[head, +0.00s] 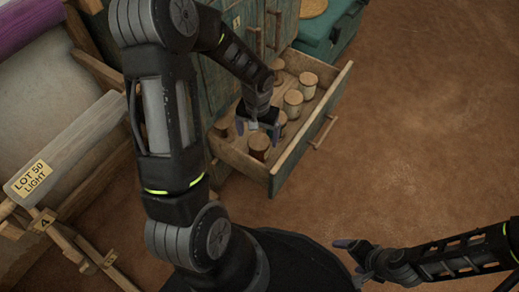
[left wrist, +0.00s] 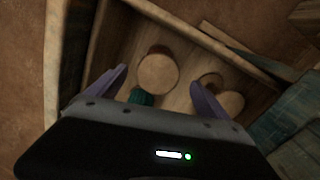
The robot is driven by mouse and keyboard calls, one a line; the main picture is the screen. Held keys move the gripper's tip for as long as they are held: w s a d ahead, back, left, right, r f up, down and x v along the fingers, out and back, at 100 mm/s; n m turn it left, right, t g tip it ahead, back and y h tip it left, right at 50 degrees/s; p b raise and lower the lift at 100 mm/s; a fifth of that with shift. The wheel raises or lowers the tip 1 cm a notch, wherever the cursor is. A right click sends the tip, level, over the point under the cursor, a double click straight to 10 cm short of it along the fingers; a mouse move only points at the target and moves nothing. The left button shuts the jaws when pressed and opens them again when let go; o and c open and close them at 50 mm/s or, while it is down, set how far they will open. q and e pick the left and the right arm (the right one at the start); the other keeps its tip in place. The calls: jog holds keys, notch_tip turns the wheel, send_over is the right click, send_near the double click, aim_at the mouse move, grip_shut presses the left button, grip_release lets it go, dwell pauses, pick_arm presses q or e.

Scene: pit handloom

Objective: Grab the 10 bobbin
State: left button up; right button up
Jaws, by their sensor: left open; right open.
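Several bobbins with tan round tops stand in an open wooden drawer (head: 325,112). One bobbin (head: 259,146) is at the drawer's near end, and a pale one (head: 293,103) stands further back. No number is readable on any of them. My left gripper (head: 258,127) is open over the near part of the drawer, above the bobbins. In the left wrist view my left gripper (left wrist: 157,95) has a round bobbin top (left wrist: 158,72) showing between and beyond its fingers. A small teal thing (left wrist: 141,97) is partly hidden by the gripper body. My right gripper (head: 355,250) is open and empty over the floor.
The drawer's front has a wooden handle (head: 323,131). A teal box (head: 326,40) stands behind the drawer. At left are a beam labelled "LOT 50 LIGHT" (head: 65,145) and a wooden frame. The brown floor (head: 420,130) at right is clear.

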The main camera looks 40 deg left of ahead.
pick_arm(q)
jog(key=shift+f, duration=0.1)
jog(key=shift+f+b, duration=0.5)
jog(key=shift+f, duration=0.7)
jog(key=shift+f, duration=0.1)
notch_tip(320, 180, down, 5)
jog(key=b, duration=0.2)
jog(key=shift+d+b, duration=0.15)
jog(key=shift+b, duration=0.25)
jog(key=shift+c, duration=0.2)
jog(key=c, duration=1.5)
